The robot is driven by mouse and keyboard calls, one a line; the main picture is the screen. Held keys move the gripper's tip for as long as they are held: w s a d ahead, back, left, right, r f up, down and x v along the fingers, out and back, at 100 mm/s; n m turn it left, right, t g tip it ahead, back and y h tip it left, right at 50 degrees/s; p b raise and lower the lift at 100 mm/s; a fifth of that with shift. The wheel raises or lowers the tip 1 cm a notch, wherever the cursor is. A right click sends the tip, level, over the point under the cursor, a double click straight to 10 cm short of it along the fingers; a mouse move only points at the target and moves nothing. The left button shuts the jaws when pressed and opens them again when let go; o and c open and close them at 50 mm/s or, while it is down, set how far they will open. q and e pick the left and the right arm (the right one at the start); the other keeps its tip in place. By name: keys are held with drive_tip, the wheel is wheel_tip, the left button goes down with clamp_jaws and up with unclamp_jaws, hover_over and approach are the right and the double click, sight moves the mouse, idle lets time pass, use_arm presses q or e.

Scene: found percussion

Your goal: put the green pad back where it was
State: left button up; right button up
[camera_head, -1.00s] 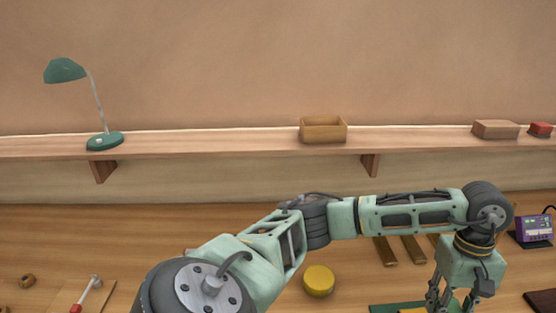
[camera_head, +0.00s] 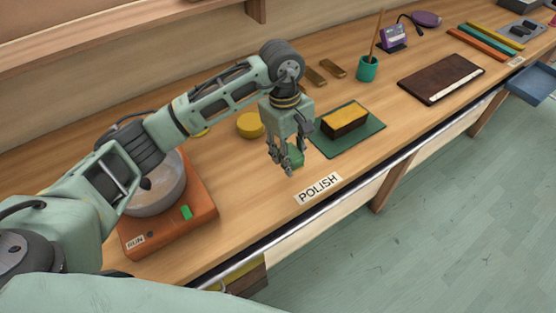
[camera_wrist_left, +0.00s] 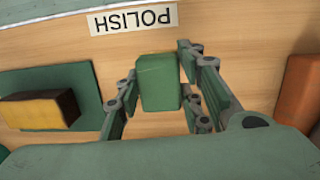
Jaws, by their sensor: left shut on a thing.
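The green pad (camera_wrist_left: 158,82) is a small green block between the fingers of my left gripper (camera_wrist_left: 160,92) in the left wrist view. In the head view the left gripper (camera_head: 288,165) points down over the bench, with the pad (camera_head: 295,157) partly hidden by the fingers. They are left of a dark green mat (camera_head: 371,132) and behind the POLISH label (camera_head: 318,188). I cannot tell the pad's exact height above the bench. My right gripper is not in view.
A yellow-topped dark block (camera_head: 345,119) sits on the mat. A yellow round tin (camera_head: 250,125) is behind the gripper. An orange machine (camera_head: 190,225) stands to the left, partly behind my arm. A green cup (camera_head: 367,69) and brown book (camera_head: 441,79) are farther right.

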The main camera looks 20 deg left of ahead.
sight(280, 175)
use_arm(q)
drive_tip(key=shift+s+a+f+p, duration=0.2)
drive_tip(key=shift+a+f, duration=0.2)
drive_tip(key=shift+a, duration=0.25)
drive_tip(key=shift+s+a+f+p, duration=0.15)
drive_tip(key=shift+a+f, duration=0.25)
drive_tip(key=shift+a, duration=0.2)
wheel_tip(280, 175, down, 3)
drive_tip(key=shift+f+p, duration=0.15)
drive_tip(key=shift+p, duration=0.6)
drive_tip(key=shift+f, duration=0.5)
drive_tip(key=o, duration=1)
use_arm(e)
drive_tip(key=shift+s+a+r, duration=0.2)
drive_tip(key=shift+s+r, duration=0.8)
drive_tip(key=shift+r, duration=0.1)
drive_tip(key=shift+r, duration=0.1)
